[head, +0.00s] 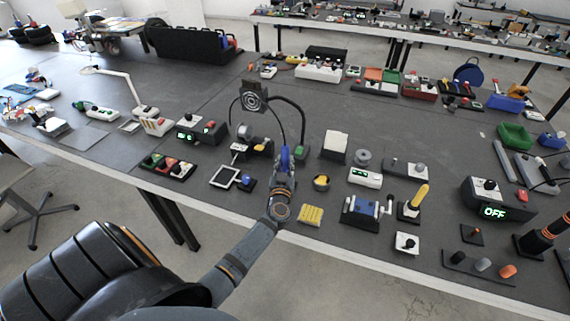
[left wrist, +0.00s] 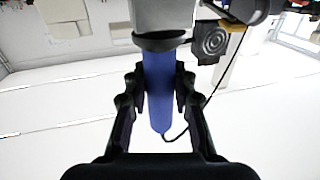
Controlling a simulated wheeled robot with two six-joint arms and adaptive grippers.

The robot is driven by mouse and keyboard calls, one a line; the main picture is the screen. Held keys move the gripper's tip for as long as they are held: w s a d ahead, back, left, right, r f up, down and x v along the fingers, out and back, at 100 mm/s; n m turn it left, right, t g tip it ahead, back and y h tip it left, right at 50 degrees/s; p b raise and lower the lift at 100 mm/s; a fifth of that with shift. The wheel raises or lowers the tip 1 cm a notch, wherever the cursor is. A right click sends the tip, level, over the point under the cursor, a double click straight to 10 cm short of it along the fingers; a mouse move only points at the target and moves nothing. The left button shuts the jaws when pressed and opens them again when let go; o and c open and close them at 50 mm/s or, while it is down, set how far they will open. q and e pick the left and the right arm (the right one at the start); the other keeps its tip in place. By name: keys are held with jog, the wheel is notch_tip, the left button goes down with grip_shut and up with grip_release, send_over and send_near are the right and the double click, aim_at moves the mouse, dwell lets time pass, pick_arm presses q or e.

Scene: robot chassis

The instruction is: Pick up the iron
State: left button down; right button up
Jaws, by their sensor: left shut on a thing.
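The iron has a blue handle (left wrist: 160,100) that stands between the two black fingers of my left gripper (left wrist: 158,80) in the left wrist view. A grey block and a black collar show at the handle's upper end, and a thin black cable leaves its lower end. In the head view the blue handle (head: 285,158) is upright at the front middle of the table, and my left gripper (head: 284,176) is shut on it. The iron's tip is hidden in both views. My right gripper is not in view.

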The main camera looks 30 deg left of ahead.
aim_at(285, 146)
pick_arm(q)
notch_tip(285, 146, up, 10)
jog(key=p, duration=0.5)
jog(key=shift+f, duration=0.2)
jog(key=shift+r+p, duration=0.25)
jog(key=shift+p, duration=0.3)
jog(key=shift+f, duration=0.15)
